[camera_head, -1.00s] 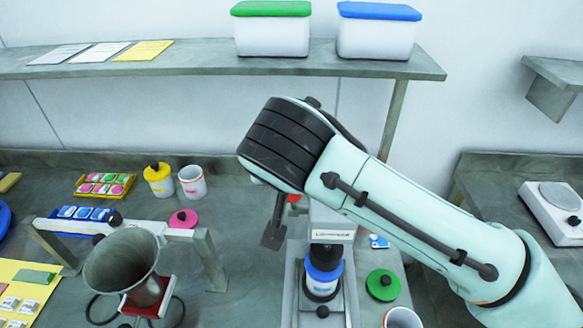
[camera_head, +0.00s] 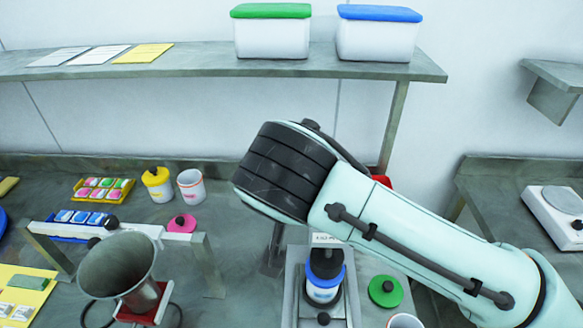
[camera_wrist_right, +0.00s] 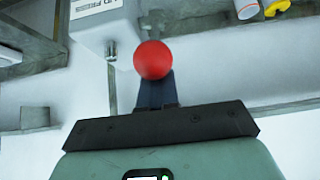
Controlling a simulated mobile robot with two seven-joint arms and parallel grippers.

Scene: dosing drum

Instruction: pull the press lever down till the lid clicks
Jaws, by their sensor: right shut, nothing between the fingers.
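The press (camera_wrist_right: 100,30) shows its pale housing and label in the wrist view; my right arm covers most of it in the head view. The lever's red ball knob (camera_wrist_right: 153,60) is right in front of my right gripper (camera_wrist_right: 155,88), at its dark fingertips. The fingers are shut with nothing between them; I cannot tell whether they touch the knob. A white jar with a blue band (camera_head: 322,288) stands upright on the press base, beneath the black press head (camera_head: 326,262). The lever arm is hidden. My left gripper is out of view.
A green lid (camera_head: 385,291) lies right of the press. A metal funnel (camera_head: 118,265) on a stand is at left. A yellow-lidded jar (camera_head: 158,184), an open cup (camera_head: 192,185) and a pink lid (camera_head: 182,223) stand behind. A shelf (camera_head: 200,62) runs above.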

